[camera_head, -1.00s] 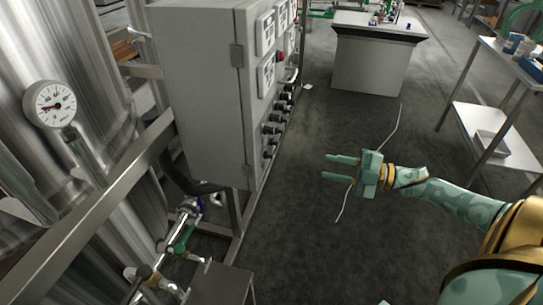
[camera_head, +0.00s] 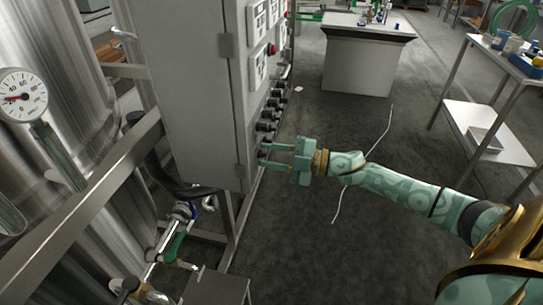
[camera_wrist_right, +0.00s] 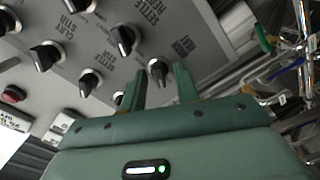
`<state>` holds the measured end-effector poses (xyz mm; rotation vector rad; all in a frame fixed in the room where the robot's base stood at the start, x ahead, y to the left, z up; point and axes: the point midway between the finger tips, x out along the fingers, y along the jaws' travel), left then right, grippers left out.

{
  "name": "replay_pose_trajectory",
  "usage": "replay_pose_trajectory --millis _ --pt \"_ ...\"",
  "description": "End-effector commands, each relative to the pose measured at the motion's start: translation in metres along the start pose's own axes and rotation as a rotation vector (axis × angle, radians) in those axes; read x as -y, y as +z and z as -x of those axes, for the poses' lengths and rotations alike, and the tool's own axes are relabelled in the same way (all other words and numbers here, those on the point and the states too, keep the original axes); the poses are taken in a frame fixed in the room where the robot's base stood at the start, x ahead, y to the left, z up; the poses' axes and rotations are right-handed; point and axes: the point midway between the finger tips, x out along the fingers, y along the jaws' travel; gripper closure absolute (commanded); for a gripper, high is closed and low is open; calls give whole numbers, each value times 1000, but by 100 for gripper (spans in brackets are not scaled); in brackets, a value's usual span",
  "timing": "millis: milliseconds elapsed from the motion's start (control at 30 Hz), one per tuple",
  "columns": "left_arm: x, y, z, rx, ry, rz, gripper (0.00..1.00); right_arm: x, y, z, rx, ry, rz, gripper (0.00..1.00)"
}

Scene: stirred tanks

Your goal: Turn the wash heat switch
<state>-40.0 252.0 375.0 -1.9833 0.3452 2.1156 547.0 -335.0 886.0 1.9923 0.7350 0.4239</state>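The grey control cabinet (camera_head: 190,90) stands left of centre in the head view, with a column of black rotary switches (camera_head: 268,126) on its panel. In the right wrist view, one black switch knob (camera_wrist_right: 158,72) lies between the fingertips, beside a label whose word HEAT is partly readable. I cannot clearly read the label's first word. My right gripper (camera_head: 265,155) is at the lowest switches in the head view. Its fingers are open, one on each side of that knob (camera_wrist_right: 159,82), with gaps visible. My left gripper is out of view.
Other switches (camera_wrist_right: 123,40) sit close beside the gripper on the panel. A steel tank with a gauge (camera_head: 20,95) and a metal rail (camera_head: 90,190) stand at left. Pipes and valves (camera_head: 175,240) are below the cabinet. The floor to the right is mostly clear.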

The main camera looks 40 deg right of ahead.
Motion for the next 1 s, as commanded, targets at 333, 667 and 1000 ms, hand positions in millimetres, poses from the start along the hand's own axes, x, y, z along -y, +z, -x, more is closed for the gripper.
replay_pose_trajectory --millis 333,667,1000 --pt "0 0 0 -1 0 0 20 0 0 0 0 0 -1 100" --pt "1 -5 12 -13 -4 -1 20 -3 -2 0 -1 2 -97 100" --pt "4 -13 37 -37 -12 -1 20 -4 -2 1 1 1 -355 100"
